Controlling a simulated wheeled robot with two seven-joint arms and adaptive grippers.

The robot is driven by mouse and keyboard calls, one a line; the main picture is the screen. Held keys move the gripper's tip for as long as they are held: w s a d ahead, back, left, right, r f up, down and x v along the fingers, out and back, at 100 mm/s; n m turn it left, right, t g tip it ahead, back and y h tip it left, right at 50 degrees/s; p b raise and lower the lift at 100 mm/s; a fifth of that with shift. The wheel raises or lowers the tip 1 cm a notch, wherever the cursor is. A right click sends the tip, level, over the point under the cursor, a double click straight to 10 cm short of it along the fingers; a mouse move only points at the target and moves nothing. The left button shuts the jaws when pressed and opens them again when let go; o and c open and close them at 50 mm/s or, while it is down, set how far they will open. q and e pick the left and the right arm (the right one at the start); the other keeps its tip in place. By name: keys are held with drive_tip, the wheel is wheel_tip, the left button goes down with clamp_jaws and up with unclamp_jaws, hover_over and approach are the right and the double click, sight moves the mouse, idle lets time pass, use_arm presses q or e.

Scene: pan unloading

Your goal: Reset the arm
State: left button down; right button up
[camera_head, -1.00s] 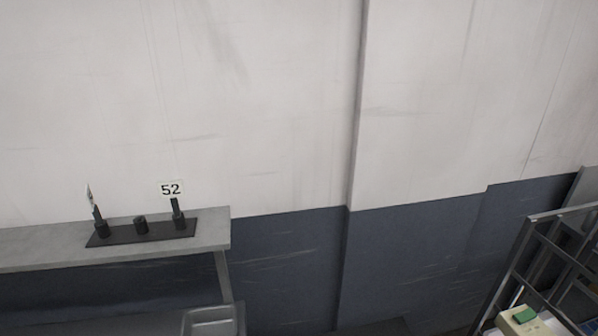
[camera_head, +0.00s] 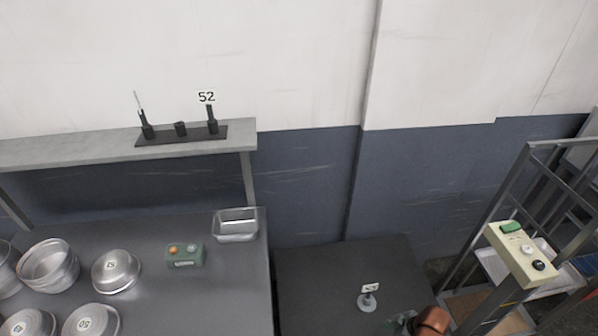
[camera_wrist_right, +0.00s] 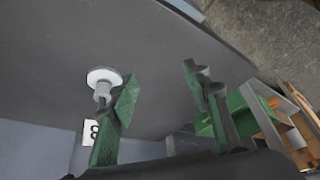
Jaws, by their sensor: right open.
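My right gripper (camera_wrist_right: 160,88) is open and empty, with its two green fingers spread apart over a dark tabletop in the right wrist view. In the head view, part of it shows at the bottom edge beside a copper-coloured part of my arm. A small stand with a number card (camera_head: 368,300) is upright on the dark table (camera_head: 310,285). In the right wrist view, a stand with a pale round base (camera_wrist_right: 103,76) is beside the left finger, outside the gap and partly hidden by it. I cannot tell whether they touch. My left gripper is not in view.
A grey table (camera_head: 225,290) at left holds several metal pans, a rectangular tin (camera_head: 236,224) and a green button box (camera_head: 185,256). A shelf (camera_head: 60,150) above carries a black holder with card 52 (camera_head: 207,97). A metal rack with a control box (camera_head: 520,255) stands at right.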

drive_tip(key=s+a+r+m+t+y, duration=0.1)
drive_tip(key=s+a+r, duration=0.1)
drive_tip(key=s+a, duration=0.7)
drive_tip(key=s+d+r+m+h, duration=0.2)
drive_tip(key=s+d+m+h, duration=0.1)
drive_tip(key=s+d+m, duration=0.3)
drive_tip(key=s+d+r+m+h, duration=0.3)
drive_tip(key=s+d+m, duration=0.1)
drive_tip(key=s+d, duration=0.45)
wheel_tip(320, 180, down, 29)
drive_tip(key=s+g, duration=0.2)
drive_tip(key=s+a+f+n+g+y, duration=0.1)
drive_tip(key=s+f, duration=1.6)
drive_tip(key=s, duration=0.2)
drive_tip(key=shift+s+f+n, duration=0.15)
drive_tip(key=shift+n, duration=0.15)
